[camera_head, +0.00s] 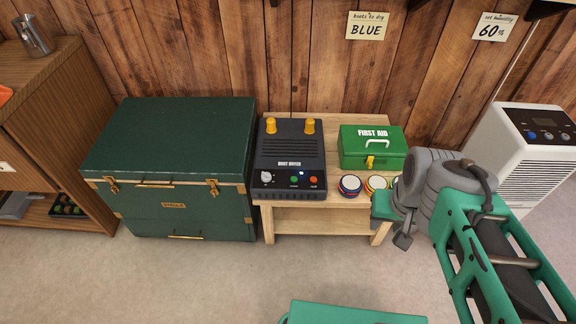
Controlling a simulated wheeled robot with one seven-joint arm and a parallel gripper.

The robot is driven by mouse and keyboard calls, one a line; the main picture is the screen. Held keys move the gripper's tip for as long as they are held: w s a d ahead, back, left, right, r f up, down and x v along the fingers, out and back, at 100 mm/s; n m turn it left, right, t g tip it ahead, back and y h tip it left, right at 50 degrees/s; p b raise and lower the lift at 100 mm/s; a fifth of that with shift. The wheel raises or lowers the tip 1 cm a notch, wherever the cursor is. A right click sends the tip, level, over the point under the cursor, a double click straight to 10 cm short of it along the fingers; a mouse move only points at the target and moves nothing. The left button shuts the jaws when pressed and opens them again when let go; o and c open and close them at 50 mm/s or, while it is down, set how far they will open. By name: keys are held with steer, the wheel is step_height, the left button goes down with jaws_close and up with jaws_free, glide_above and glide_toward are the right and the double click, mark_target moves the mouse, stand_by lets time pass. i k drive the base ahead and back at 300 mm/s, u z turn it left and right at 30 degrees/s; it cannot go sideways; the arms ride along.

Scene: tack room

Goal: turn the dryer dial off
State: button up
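The dark boot dryer (290,153) stands on the left of a low wooden table (320,222) and bears the words "BOOT DRYER". Its white dial (266,177) is at the left of the front panel; the pointer position is too small to read. A green button (294,180) and an orange-red button (314,181) are to its right, with a small blue light (301,173) above them. Two yellow posts stand on top. My gripper (403,240) is at the right, in front of the table and well away from the dial. Its fingers are not clearly shown.
A green first aid box (372,147) and several round tins (350,186) share the table; my arm partly hides the tins. A green trunk (180,165) stands close left of the table. A white dehumidifier (525,150) is at the right. Floor in front is open.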

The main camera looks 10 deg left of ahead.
mark_target(265, 178)
steer(key=i, duration=0.9)
steer(key=u, duration=2.6)
